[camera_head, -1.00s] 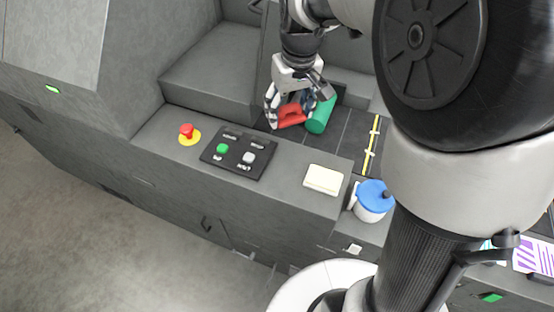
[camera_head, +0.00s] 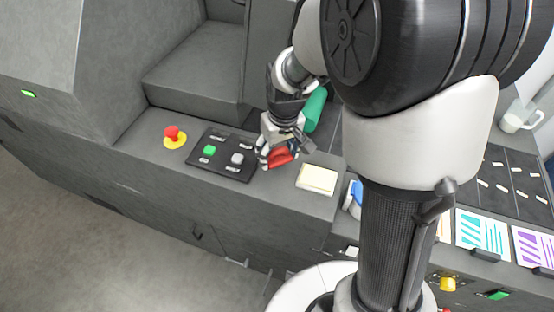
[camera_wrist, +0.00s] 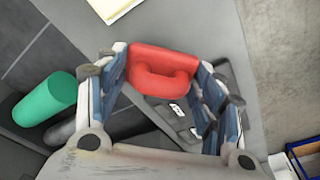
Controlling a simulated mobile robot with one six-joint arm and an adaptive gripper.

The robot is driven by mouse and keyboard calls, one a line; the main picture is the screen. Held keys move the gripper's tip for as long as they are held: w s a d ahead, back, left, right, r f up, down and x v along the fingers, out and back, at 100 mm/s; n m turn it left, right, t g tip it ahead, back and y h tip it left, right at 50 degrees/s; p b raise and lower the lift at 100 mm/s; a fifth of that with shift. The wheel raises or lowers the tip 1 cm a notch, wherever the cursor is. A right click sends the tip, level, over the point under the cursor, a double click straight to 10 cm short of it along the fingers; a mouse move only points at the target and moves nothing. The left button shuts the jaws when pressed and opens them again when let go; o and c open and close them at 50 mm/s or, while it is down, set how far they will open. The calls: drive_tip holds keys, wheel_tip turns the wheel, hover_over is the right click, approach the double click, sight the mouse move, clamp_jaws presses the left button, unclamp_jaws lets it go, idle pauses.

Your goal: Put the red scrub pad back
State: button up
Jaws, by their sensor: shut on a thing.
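The red scrub pad (camera_head: 281,156) is a red block with a loop handle. In the wrist view the pad (camera_wrist: 160,62) sits between the two fingers, which are shut on it. My gripper (camera_head: 277,152) holds it over the front ledge of the machine, between the button panel and the cream pad. Whether the pad touches the ledge cannot be told. My fingers partly cover it in the head view.
A black button panel (camera_head: 222,156) and a red emergency knob (camera_head: 172,133) are left of my gripper. A cream pad (camera_head: 317,179) lies to its right. A green cylinder (camera_head: 315,108) lies behind. A blue-lidded container (camera_head: 353,197) is partly hidden by my arm.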

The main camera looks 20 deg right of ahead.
sight(279, 157)
drive_tip(key=shift+f+b, duration=0.45)
drive_tip(key=shift+f, duration=1.65)
drive_tip(key=shift+f, duration=0.15)
drive_tip(key=o, duration=1)
drive_tip(key=r+p, duration=0.1)
drive_tip(key=r, duration=0.3)
drive_tip(key=s+r+p, duration=0.1)
drive_tip(key=r, duration=0.3)
drive_tip(key=s+r+p, duration=0.1)
drive_tip(key=r, duration=0.3)
drive_tip(key=shift+d+r, duration=0.15)
drive_tip(key=shift+d, duration=0.05)
drive_tip(key=s+r+m+t, duration=0.1)
drive_tip(key=s+r, duration=0.4)
drive_tip(key=s, duration=0.4)
drive_tip(key=s+r+t, duration=0.1)
drive_tip(key=s+r, duration=0.4)
drive_tip(key=s, duration=0.5)
drive_tip(key=shift+s+a+m+t, duration=0.15)
drive_tip(key=shift+s+m+t, duration=0.05)
drive_tip(key=shift+m+t, duration=0.2)
